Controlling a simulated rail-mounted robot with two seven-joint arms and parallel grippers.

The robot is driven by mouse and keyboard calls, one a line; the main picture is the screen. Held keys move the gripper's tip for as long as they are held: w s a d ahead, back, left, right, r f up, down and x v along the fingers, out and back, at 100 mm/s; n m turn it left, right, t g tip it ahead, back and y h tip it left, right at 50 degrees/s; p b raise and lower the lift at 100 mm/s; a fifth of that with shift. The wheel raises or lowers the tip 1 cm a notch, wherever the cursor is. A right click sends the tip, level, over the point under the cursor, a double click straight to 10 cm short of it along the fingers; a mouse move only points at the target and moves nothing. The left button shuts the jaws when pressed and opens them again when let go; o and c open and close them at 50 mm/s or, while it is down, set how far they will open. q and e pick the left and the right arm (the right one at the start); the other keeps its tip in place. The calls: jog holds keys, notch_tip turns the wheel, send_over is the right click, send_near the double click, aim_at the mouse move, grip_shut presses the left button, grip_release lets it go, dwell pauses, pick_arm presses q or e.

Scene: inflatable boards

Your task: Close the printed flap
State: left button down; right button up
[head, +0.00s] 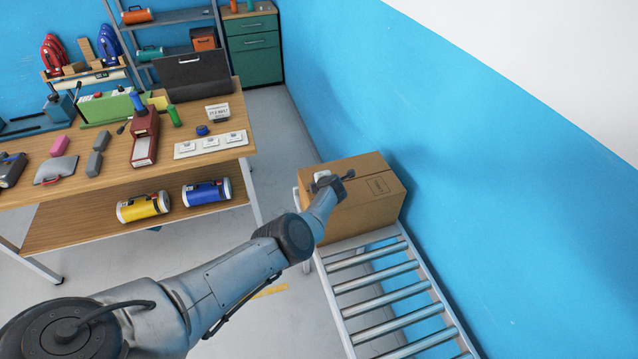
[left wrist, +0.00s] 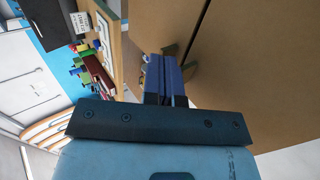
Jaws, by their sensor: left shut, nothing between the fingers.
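A brown cardboard box (head: 362,212) stands at the far end of a roller conveyor, against the blue wall. Its printed flap (head: 380,186), with a dark square mark, looks about level on top in the head view. In the left wrist view, two cardboard panels (left wrist: 255,75) fill the right side, with a narrow dark gap between them. My left gripper (head: 335,182) is over the box top, at its left part. Its blue fingers (left wrist: 165,62) are shut and empty, close to the cardboard near the gap; contact is unclear. My right gripper is out of view.
The roller conveyor (head: 388,296) runs towards me, its rollers bare. A wooden workbench (head: 100,180) with tools, cases and a dark laptop-like case (head: 195,75) stands to the left. The blue wall (head: 470,150) is close on the right. Floor is clear between bench and conveyor.

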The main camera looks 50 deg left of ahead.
pick_arm(q)
jog(key=shift+r, duration=0.15)
jog(key=shift+r+p, duration=0.15)
jog(key=shift+p, duration=0.15)
jog(key=shift+r+p, duration=1.05)
jog(key=shift+r, duration=0.05)
notch_tip(320, 180, up, 13)
jog(key=p, duration=1)
jog(key=shift+f, duration=0.2)
